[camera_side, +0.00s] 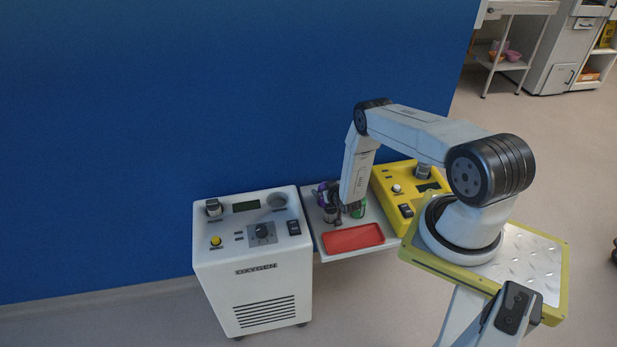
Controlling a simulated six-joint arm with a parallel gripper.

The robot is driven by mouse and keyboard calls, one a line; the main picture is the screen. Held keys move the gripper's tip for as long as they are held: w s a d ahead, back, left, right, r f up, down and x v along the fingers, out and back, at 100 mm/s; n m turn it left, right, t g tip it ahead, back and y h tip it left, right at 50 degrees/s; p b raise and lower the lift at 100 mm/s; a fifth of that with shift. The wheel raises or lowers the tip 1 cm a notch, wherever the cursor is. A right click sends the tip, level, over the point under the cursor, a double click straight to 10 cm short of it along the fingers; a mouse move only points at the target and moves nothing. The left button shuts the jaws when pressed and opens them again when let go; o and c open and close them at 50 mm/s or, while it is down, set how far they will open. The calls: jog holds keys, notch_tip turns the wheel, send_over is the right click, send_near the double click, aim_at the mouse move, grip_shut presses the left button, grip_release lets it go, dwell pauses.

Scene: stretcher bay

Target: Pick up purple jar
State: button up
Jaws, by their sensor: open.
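The purple jar (322,188) stands toward the back left of a small grey shelf (325,255). It is partly hidden behind my gripper and a dark item. My gripper (345,211) points down over the shelf, just right of the jar. Its fingers are small and dark in this view. It is open, and I see nothing held in it. Whether a finger touches the jar cannot be told from here.
A green can (358,209) stands close to my gripper on the right. A red tray (352,238) lies at the shelf's front. A white oxygen unit (250,255) stands left, a yellow device (408,190) right. A blue wall (200,110) rises behind.

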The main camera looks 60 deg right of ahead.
jog(key=shift+w+d+f, duration=0.1)
jog(key=shift+w+f, duration=0.05)
jog(key=shift+w, duration=0.05)
dwell(0.5)
jog(key=c, duration=1.3)
jog(key=shift+o, duration=0.2)
jog(key=shift+r, duration=0.25)
jog(key=shift+r, duration=1.25)
jog(key=v, duration=0.5)
jog(key=d+r+v, duration=0.1)
jog(key=v, duration=0.5)
jog(key=r+v, duration=0.1)
jog(key=v, duration=0.5)
jog(key=shift+w+d, duration=0.15)
